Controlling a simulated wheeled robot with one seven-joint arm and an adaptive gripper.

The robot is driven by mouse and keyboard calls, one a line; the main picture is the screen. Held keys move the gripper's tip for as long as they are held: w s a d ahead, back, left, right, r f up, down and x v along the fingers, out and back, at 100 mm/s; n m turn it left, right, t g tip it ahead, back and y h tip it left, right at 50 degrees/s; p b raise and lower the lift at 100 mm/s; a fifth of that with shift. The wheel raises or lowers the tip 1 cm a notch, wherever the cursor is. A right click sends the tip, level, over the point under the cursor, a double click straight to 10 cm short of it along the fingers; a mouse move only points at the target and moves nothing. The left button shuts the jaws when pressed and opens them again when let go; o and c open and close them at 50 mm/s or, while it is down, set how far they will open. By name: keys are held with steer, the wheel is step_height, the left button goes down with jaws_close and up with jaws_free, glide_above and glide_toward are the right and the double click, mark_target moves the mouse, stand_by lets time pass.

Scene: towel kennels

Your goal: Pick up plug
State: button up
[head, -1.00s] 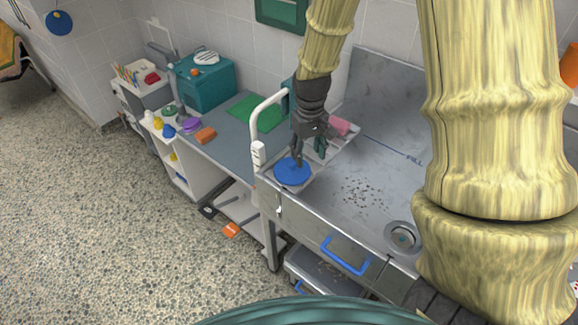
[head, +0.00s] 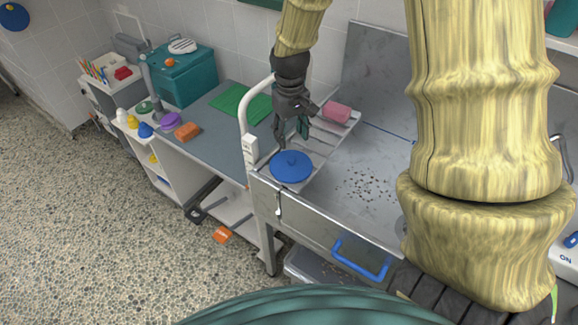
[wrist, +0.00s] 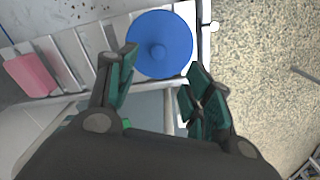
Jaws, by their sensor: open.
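The plug (head: 291,167) is a round blue disc with a small knob on top. It lies flat on the slatted rack (head: 325,139) at the left end of the metal tub. My gripper (head: 291,143) is open and empty, just above and behind the plug in the head view. In the wrist view, the plug (wrist: 170,28) shows beyond the fingertips of my gripper (wrist: 162,62), with its knob roughly in line with the gap. The fingers appear apart from the knob.
A pink sponge (head: 337,112) sits on the same rack. A white curved pipe (head: 244,125) rises close to my gripper's left. The tub (head: 375,205) holds dark specks.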

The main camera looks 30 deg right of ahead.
steer(key=p, duration=0.1)
glide_above(291, 157)
steer(key=shift+s+a+f, duration=0.1)
steer(key=shift+s+f, duration=0.05)
steer(key=shift+f, duration=1.15)
steer(key=shift+s+a+f, duration=0.1)
steer(key=shift+s+f, duration=0.05)
steer(key=shift+f, duration=1.15)
steer(key=shift+w+d+f+p, duration=0.1)
steer(key=shift+w+f+p, duration=0.05)
steer(key=shift+f+p, duration=0.5)
steer(key=shift+w+d+f+p, duration=0.1)
steer(key=shift+f+p, duration=0.3)
steer(key=shift+f, duration=1.55)
jaws_close()
